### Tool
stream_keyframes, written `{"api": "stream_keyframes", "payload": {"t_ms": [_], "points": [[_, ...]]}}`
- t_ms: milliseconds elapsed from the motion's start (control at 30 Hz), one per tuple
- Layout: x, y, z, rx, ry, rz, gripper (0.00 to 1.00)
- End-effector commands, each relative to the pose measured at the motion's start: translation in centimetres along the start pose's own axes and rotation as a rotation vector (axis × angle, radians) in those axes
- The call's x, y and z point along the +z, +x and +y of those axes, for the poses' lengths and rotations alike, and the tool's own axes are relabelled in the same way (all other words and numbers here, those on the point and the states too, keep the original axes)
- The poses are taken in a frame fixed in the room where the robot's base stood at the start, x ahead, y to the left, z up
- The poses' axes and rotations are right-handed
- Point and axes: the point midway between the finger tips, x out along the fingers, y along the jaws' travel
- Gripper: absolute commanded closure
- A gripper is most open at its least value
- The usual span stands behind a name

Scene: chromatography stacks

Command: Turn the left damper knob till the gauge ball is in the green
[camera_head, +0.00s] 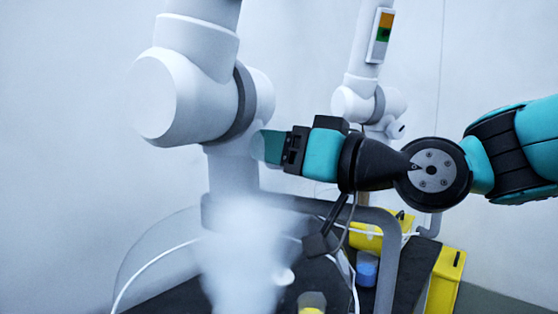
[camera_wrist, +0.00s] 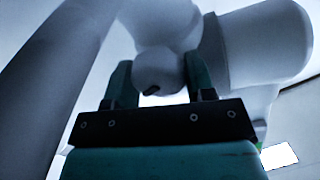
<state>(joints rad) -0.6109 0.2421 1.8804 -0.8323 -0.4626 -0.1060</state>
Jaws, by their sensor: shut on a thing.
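The left damper knob (camera_wrist: 158,68) is a pale rounded piece with a dark mark, between my gripper's two teal fingers in the wrist view. My gripper (camera_head: 264,147) is shut on it, beside the big white joint of the left extraction arm (camera_head: 185,95). In the head view the fingers mostly hide the knob. A gauge plate (camera_head: 381,35) with orange, green and pale bands is on the right extraction arm. The left arm's own gauge and ball do not show clearly in either view.
A whitish plume (camera_head: 245,250) rises below the left arm. Yellow boxes (camera_head: 446,280), a blue container (camera_head: 367,268) and a cup (camera_head: 312,302) are on the dark bench. A grey bent tube (camera_head: 388,245) and white cables run below my gripper.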

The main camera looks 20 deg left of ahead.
Motion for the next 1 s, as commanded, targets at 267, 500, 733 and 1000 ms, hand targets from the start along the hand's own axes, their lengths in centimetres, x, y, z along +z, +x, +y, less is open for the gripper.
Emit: {"api": "stream_keyframes", "payload": {"t_ms": [267,500,733,1000], "points": [[0.0,0.0,0.1,0.002,0.002,-0.001,0.26],[0.0,0.0,0.0,0.0,0.002,-0.001,0.26],[0.0,-0.2,0.0,0.001,0.002,0.0,0.26],[0.2,-4.4,0.3,0.006,0.001,0.002,0.26]]}}
